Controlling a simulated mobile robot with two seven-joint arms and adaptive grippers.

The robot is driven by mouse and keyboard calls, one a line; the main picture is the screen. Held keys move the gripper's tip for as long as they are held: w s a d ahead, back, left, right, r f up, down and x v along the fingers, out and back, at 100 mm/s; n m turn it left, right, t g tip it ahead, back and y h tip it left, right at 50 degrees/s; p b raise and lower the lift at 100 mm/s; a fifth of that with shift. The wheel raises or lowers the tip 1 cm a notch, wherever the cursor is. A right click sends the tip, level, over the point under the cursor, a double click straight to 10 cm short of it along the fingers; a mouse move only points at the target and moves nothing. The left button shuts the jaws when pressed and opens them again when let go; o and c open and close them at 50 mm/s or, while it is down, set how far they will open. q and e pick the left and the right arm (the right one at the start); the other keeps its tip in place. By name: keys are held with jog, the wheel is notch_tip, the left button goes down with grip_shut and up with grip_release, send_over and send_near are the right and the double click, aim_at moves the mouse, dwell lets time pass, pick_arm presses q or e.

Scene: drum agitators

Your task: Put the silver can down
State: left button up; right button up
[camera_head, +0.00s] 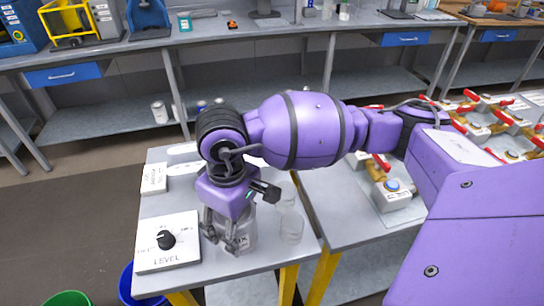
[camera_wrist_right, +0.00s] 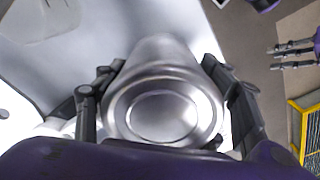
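The silver can (camera_head: 246,232) is upright at the small grey table, between the fingers of my right gripper (camera_head: 222,232). In the right wrist view I look down on the can's round metal top (camera_wrist_right: 163,115). My right gripper (camera_wrist_right: 165,108) has a finger against each side of it, so it is shut on the can. The can's base is partly hidden, and I cannot tell whether it touches the table. My left gripper (camera_wrist_right: 292,55) shows only at the right edge of the wrist view, away from the can; its opening is unclear.
A white LEVEL dial panel (camera_head: 167,242) lies left of the can on the small table (camera_head: 205,277). Clear glass-like containers (camera_head: 291,228) stand close on the right. Valves with red handles (camera_head: 391,187) fill the right table. A long workbench (camera_head: 250,38) runs behind.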

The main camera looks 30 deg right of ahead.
jog(key=shift+w+r, duration=0.1)
jog(key=shift+r, duration=0.05)
jog(key=c, duration=0.9)
jog(key=shift+o, duration=0.2)
